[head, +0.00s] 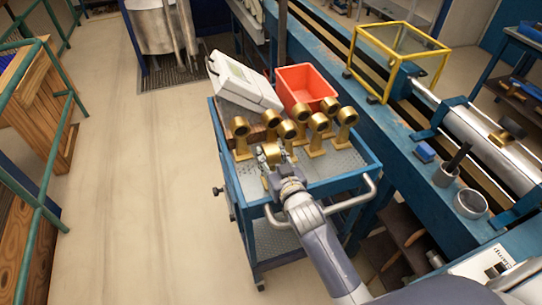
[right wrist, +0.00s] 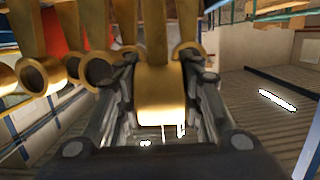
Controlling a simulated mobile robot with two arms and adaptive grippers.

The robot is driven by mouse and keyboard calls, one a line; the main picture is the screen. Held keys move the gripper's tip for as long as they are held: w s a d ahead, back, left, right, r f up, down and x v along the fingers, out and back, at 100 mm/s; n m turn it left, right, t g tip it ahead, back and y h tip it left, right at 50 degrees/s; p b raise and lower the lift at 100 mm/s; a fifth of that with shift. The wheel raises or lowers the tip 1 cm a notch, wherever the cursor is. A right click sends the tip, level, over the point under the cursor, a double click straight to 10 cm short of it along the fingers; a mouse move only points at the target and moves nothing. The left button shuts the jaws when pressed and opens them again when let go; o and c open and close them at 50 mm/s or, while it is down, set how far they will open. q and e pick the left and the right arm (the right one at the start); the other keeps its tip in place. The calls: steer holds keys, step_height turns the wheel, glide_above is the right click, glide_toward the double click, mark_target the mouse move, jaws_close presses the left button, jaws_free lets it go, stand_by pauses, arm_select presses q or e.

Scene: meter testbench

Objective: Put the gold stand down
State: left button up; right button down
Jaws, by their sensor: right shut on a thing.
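My right gripper (head: 272,168) is over the front part of the blue cart's top tray (head: 320,176). It is shut on a gold stand (head: 271,152), whose ring end shows just beyond the fingers. In the right wrist view the held gold stand (right wrist: 161,95) sits between both fingers. Its foot is mostly hidden, so I cannot tell whether it touches the tray. Several other gold stands (head: 347,120) stand upright close behind it on the tray, and they also show in the right wrist view (right wrist: 98,68). My left gripper is out of view.
A red bin (head: 303,86) and a tilted white device (head: 240,80) are at the back of the cart. A blue bench (head: 395,125) with a yellow-framed box (head: 402,58) runs along the right. Bare tray shows to the right and front; open floor lies left.

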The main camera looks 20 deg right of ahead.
steer(key=shift+f+b, duration=0.3)
steer(key=shift+b, duration=0.05)
stand_by(0.6)
steer(key=c, duration=1.1)
jaws_free()
steer(key=shift+o, duration=0.5)
steer(key=shift+f, duration=0.1)
steer(key=shift+s+f, duration=0.1)
steer(key=shift+f, duration=0.15)
steer(key=v, duration=1.2)
steer(key=shift+r, duration=0.15)
